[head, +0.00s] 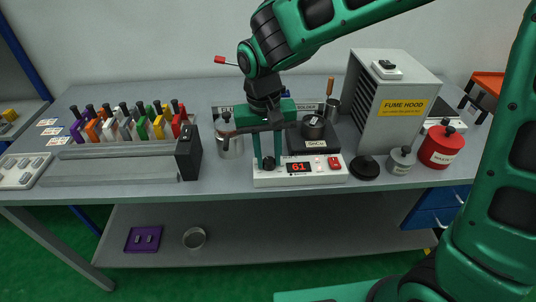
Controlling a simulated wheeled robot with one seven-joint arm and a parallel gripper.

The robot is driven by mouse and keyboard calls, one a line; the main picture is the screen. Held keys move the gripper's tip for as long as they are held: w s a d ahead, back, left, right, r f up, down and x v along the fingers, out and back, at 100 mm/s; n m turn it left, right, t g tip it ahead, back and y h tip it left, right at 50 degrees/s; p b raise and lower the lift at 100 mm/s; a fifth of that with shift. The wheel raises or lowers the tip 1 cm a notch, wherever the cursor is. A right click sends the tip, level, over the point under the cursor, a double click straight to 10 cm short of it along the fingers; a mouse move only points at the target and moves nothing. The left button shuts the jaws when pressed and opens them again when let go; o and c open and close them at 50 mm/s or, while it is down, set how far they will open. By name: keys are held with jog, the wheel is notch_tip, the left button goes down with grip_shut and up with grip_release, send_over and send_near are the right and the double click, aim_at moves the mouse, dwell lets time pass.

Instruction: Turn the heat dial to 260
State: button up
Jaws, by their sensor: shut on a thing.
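The white hot plate unit (318,179) stands at the front edge of the bench. Its red display (300,168) reads 61. The black heat dial (268,163) is at the left of its front panel, and any marks around it are too small to read. My gripper (268,167) points down over the panel, with its two green fingers on either side of the dial, shut on it. A red switch (334,163) sits at the right of the panel. A dark pot (313,127) labelled SnCu stands on the plate behind the panel.
A metal pot (229,141) stands left of my gripper. A black disc (364,168), a grey lidded pot (401,161) and a red canister (441,148) are to the right, before the fume hood (403,85). Several coloured holders (130,125) stand at left.

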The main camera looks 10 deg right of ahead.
aim_at(267, 159)
jog(key=shift+w+d, duration=0.1)
jog(key=shift+w, duration=0.1)
dwell(0.4)
jog(key=o, duration=1)
jog(key=shift+o, duration=0.2)
jog(key=shift+s, duration=0.1)
jog(key=shift+r, duration=0.1)
notch_tip(267, 159, up, 11)
jog(key=shift+a+f, duration=0.2)
jog(key=shift+a, duration=0.1)
